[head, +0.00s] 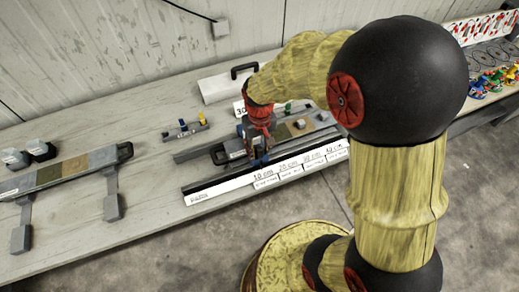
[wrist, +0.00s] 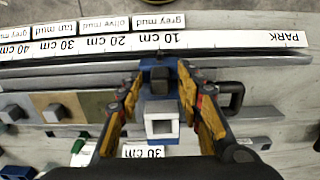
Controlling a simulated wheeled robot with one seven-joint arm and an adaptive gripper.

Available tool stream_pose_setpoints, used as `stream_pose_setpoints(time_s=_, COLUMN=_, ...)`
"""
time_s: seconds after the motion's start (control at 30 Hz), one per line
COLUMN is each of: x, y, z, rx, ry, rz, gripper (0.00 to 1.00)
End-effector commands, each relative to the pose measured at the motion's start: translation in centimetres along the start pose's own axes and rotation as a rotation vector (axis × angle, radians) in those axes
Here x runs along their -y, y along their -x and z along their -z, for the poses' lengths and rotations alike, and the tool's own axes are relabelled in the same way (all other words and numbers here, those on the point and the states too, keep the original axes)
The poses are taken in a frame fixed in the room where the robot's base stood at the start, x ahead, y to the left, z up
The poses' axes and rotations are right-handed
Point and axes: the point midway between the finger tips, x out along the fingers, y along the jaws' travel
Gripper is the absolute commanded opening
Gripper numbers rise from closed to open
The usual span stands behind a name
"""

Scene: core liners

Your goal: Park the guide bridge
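The guide bridge (wrist: 161,112), a blue and dark grey block with a pale square frame, sits across the core liner (wrist: 75,104) in the wrist view. My gripper (wrist: 158,75) is over it, with yellow fingers close against both sides; it looks shut on the bridge. The scale strip (wrist: 235,41) runs along the liner, with PARK at its right end in this view. In the head view my gripper (head: 258,150) points down over the liner, and my arm hides part of the liner.
Another core liner (head: 70,170) lies on supports at the left of the bench. A small rack with coloured pegs (head: 185,130) stands behind the scale. A 30 cm card (wrist: 143,151) lies near my gripper. A black handle (wrist: 233,97) ends the liner on the PARK side.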

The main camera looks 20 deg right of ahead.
Motion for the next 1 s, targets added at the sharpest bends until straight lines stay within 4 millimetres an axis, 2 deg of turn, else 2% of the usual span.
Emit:
stream_pose_setpoints(time_s=0.23, x=0.00, y=-0.05, z=-0.01, rx=0.000, ry=0.000, rz=0.000, gripper=0.36)
stream_pose_setpoints(time_s=0.87, x=0.00, y=-0.02, z=-0.01, rx=0.000, ry=0.000, rz=0.000, gripper=0.00)
stream_pose_setpoints(time_s=1.0, x=0.00, y=-0.02, z=-0.01, rx=0.000, ry=0.000, rz=0.000, gripper=0.00)
